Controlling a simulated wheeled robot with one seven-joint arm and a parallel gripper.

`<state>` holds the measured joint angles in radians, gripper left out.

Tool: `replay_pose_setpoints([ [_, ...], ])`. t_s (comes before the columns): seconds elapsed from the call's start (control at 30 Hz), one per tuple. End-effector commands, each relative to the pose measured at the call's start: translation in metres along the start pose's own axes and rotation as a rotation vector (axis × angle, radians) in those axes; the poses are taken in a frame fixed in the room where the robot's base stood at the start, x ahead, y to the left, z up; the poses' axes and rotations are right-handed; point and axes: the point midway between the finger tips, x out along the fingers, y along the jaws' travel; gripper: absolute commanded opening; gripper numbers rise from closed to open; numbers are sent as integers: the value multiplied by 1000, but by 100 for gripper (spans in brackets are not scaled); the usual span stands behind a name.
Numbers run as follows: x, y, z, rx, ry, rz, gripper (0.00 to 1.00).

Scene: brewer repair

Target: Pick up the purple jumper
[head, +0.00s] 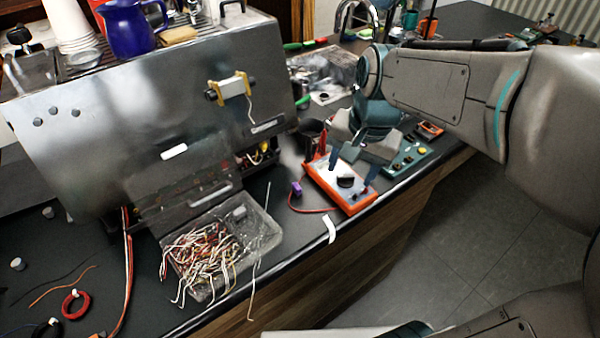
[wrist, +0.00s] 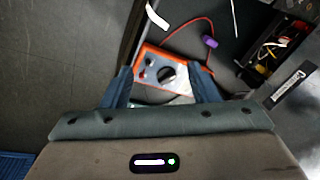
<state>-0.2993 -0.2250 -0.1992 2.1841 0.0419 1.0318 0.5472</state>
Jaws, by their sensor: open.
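The purple jumper (head: 296,188) is a small purple block on the dark counter, just left of an orange-rimmed meter, beside a red lead. It also shows in the wrist view (wrist: 209,42), above and right of the meter. My gripper (head: 350,173) is open, with its blue fingers pointing down over the meter. In the wrist view the fingers (wrist: 160,88) stand apart, with the meter seen between and beyond them. The jumper lies outside the fingers, clear of both. Nothing shows held between the fingers.
The orange meter (head: 341,187) lies under my gripper, with a green device (head: 404,158) to its right. A clear tray of wires (head: 207,246) and the large metal brewer (head: 150,110) stand to the left. A white strip (head: 329,229) lies near the counter's front edge.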

Motion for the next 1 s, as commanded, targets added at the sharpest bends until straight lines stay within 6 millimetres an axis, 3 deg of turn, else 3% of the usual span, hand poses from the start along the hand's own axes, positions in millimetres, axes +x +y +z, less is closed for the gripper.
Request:
replay_pose_setpoints([
  [0.03, 10, -17, -11, 73, -26, 16, 55],
  [0.2, 29, -64, -39, 340, -59, 83, 55],
  [0.43, 48, -109, -53, 558, -43, 153, 55],
  [0.63, 63, -116, -54, 611, -34, 171, 55],
  [1.0, 127, -107, -48, 610, -34, 170, 55],
])
